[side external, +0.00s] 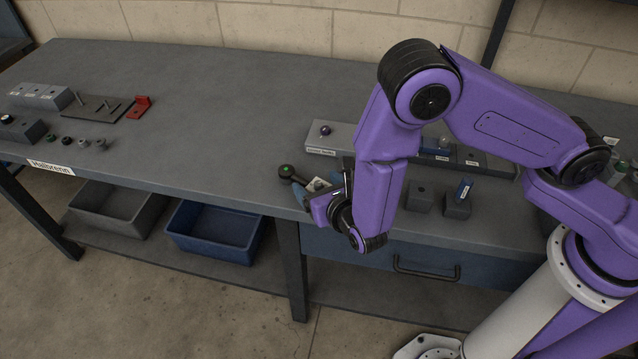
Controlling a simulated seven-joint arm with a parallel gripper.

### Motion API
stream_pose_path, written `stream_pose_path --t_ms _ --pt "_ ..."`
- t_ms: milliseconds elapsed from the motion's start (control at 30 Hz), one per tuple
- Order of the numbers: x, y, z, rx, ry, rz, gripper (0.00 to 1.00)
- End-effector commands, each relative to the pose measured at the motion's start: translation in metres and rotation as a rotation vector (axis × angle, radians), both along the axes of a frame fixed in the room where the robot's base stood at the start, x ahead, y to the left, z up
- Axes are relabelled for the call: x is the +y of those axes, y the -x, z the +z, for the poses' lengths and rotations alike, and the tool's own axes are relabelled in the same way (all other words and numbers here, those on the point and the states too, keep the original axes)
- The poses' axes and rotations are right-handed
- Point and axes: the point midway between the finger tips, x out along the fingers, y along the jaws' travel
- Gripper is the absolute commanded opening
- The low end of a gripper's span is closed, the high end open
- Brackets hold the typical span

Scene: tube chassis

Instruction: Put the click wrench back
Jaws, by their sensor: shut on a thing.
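My gripper (322,190) is low over the front part of the bench, left of the drawer handle, and partly hidden by my own wrist. It is shut on a dark tool with a round black head and a green dot, which I take to be the click wrench (287,172). The head sticks out to the left of the jaws; the rest is hidden by the gripper. A small pale piece shows at the jaws. I cannot tell whether the tool touches the bench. A long grey labelled holder (340,137) stands behind, partly hidden by my arm.
Two small dark blocks (419,201) stand right of my wrist, one with a blue piece (464,187) upright in it. At the far left are a grey block (40,96), a dark plate with pins (97,107), a red bracket (139,106) and several small knobs. The bench middle is clear.

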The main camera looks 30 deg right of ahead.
Motion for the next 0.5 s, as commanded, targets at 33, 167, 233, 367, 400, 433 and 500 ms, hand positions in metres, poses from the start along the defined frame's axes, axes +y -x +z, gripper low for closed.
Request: stream_pose_path --t_ms 33,167,233,367,400,433,500 --pt "0.0003 -0.0003 -0.0004 -0.002 -0.001 0.001 0.26" --pt "0.0005 -0.0003 -0.0025 -0.002 -0.001 0.001 0.26" --pt "0.0005 -0.0004 -0.0037 -0.002 -0.002 0.000 0.26" --pt "0.0005 -0.0004 -0.0061 -0.002 -0.001 0.001 0.26" --pt "0.0005 -0.0003 -0.0067 -0.002 -0.001 0.001 0.26" --pt "0.0005 -0.0003 -0.0072 -0.002 -0.001 0.001 0.26" --pt "0.0006 -0.0004 -0.0072 -0.002 -0.002 0.000 0.94"
